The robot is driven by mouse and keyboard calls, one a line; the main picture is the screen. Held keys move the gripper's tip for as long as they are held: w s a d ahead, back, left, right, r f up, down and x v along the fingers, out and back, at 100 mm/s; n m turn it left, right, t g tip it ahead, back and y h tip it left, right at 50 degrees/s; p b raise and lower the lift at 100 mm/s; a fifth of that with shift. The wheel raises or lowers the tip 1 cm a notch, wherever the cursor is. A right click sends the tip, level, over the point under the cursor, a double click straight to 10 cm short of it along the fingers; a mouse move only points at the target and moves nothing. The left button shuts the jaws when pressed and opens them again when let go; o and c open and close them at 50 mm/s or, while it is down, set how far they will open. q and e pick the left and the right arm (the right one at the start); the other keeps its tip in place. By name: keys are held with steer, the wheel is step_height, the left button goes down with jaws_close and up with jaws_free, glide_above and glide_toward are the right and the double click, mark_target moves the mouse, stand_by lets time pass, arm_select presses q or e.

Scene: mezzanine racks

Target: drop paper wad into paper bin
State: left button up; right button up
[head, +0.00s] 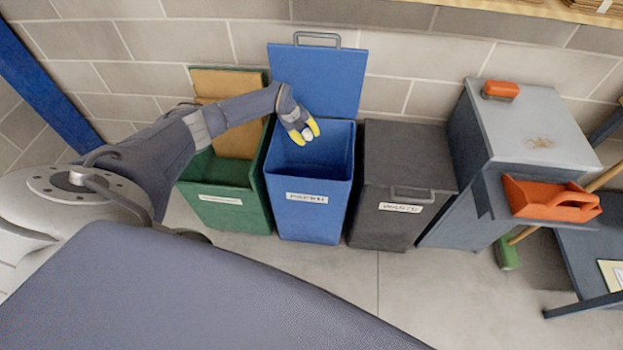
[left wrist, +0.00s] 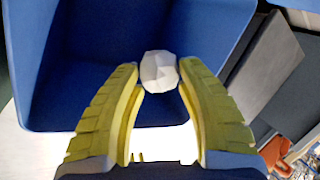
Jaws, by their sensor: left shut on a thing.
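The white paper wad (head: 308,134) is held between the yellow fingertips of my left gripper (head: 305,132). In the left wrist view the wad (left wrist: 159,72) sits between the tips of the left gripper (left wrist: 158,80), which is shut on it. The blue paper bin (head: 312,212) has a label on its front, and its lid (head: 318,75) stands open against the wall. The gripper and wad are over the bin's open top. In the left wrist view the blue bin (left wrist: 90,60) lies beyond the fingers. My right gripper is not in view.
A green bin (head: 232,205) with its lid up and brown cardboard inside stands left. A dark waste bin (head: 408,160) with a closed lid stands right.

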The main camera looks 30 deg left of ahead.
arm_select(q)
steer(key=o, duration=0.9)
steer(key=shift+o, duration=0.2)
steer(key=v, duration=1.2)
